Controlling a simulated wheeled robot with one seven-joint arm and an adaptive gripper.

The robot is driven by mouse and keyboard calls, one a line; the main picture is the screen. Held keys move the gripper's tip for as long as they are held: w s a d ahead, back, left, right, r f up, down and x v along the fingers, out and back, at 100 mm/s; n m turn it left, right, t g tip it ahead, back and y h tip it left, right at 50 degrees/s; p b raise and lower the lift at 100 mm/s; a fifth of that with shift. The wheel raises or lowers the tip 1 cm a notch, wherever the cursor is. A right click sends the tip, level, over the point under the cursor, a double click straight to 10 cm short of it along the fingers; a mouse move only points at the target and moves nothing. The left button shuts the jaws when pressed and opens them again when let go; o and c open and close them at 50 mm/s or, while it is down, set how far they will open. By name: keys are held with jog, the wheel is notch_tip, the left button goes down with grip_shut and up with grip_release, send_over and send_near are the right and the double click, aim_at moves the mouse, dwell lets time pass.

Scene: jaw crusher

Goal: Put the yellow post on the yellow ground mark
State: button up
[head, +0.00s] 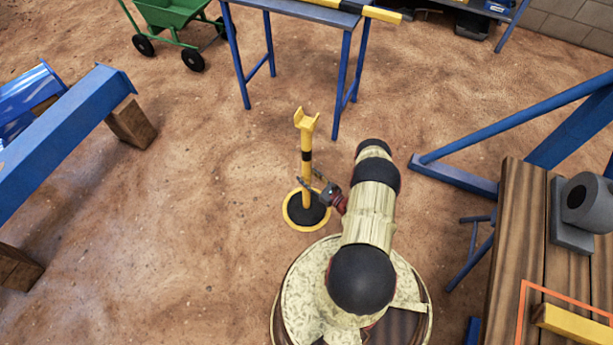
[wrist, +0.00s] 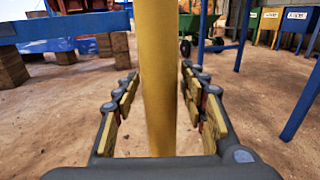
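The yellow post (head: 307,178) stands upright, with a forked yellow top, a dark band and a round black base. The base lies inside the yellow ring of the ground mark (head: 287,217), which shows around it. My gripper (head: 313,183) reaches the post from the right at about mid-height. In the wrist view the post's yellow shaft (wrist: 158,80) runs between the two fingers, with a narrow gap at each side. My gripper (wrist: 158,85) is open around it. The base and the ground mark are out of the wrist view.
A blue-legged table (head: 345,70) stands behind the post, with a green cart (head: 172,14) at the back left. A blue beam on wooden blocks (head: 70,125) lies at left. A wooden bench (head: 515,255) and blue frame (head: 455,180) are at right. The sandy floor left of the post is clear.

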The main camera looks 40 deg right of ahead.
jog(key=shift+o, duration=0.3)
jog(key=shift+s+r, duration=0.1)
jog(key=s+p, duration=0.2)
jog(key=s, duration=0.9)
jog(key=shift+s+d+p, duration=0.35)
jog(key=shift+d+p, duration=0.05)
jog(key=shift+d, duration=0.05)
